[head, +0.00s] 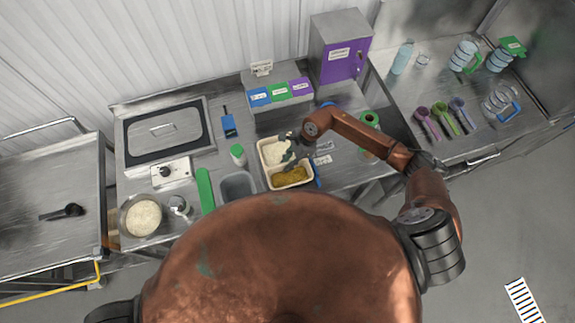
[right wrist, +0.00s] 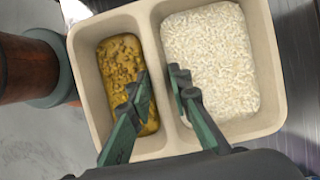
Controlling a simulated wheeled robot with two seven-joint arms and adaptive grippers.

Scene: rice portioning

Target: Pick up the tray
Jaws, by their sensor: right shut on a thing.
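The tray (right wrist: 156,40) is a beige two-compartment tray. In the right wrist view, one compartment holds a brown-yellow curry-like food (right wrist: 119,62) and the other holds white rice (right wrist: 210,60). My right gripper (right wrist: 160,84) has its two green fingers on either side of the divider and is shut on the tray there. In the head view, the tray (head: 266,171) is at the front middle of the steel counter, and my right gripper (head: 291,148) reaches over it from the right. Whether the tray is clear of the counter is hard to tell. My left gripper is out of view.
Left of the tray are a grey container (head: 238,187), a green-lidded jar (head: 238,154) and a bowl of rice (head: 143,216). Colored bins (head: 280,92) and a purple-fronted cabinet (head: 342,62) stand behind. Scoops (head: 440,119) and cups lie on the right counter.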

